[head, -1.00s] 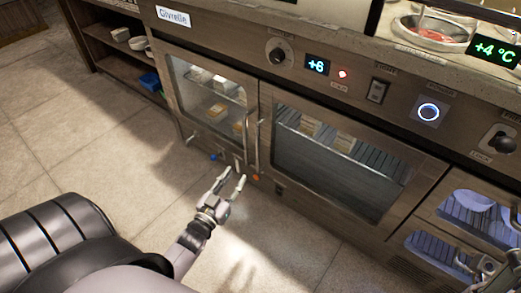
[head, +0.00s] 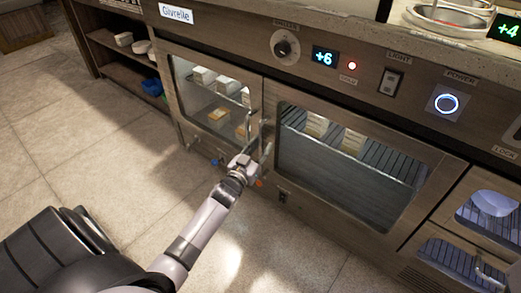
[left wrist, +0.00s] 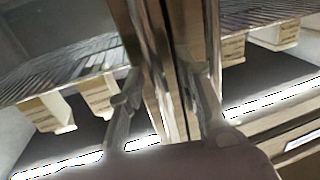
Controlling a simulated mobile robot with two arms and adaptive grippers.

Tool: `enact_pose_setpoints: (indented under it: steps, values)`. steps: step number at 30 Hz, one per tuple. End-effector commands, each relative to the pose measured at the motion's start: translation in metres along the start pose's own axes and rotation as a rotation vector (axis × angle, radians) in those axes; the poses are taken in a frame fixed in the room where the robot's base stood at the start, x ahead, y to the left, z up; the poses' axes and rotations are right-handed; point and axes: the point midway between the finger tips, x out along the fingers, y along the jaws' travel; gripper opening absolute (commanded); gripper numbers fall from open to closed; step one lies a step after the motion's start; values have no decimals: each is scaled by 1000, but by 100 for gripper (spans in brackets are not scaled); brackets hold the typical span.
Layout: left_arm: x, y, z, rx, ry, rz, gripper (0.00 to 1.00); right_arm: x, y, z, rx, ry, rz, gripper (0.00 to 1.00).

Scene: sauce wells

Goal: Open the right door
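The right door (head: 350,165) is a wide glass door in a metal frame, and it looks closed. Its upright bar handle (head: 267,150) stands at its left edge, beside the left door's handle (head: 248,128). The left door (head: 210,105) also looks closed. My left gripper (head: 246,160) is at the lower part of the two handles and partly hides them. In the left wrist view, its two fingers (left wrist: 168,105) are spread apart, with upright metal bars between and beyond them. I cannot tell whether they touch a handle. My right gripper is out of view.
A control panel with a knob (head: 286,47), a +6 display (head: 325,57) and a power button (head: 446,104) runs above the doors. Drawers (head: 470,235) are at the lower right. Open shelves (head: 125,50) stand at the left. The tiled floor in front is clear.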

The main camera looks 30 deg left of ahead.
Motion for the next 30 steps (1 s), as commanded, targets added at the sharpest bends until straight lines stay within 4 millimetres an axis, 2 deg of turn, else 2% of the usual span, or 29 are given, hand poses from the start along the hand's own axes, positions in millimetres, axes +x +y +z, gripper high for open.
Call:
enact_pose_setpoints:
  steps: [7,21,30]
  values:
    - [0,0,0,0,0,0,31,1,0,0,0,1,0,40]
    - [0,0,0,-1,0,0,0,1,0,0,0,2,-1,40]
    - [0,0,0,-1,0,0,0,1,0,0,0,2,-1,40]
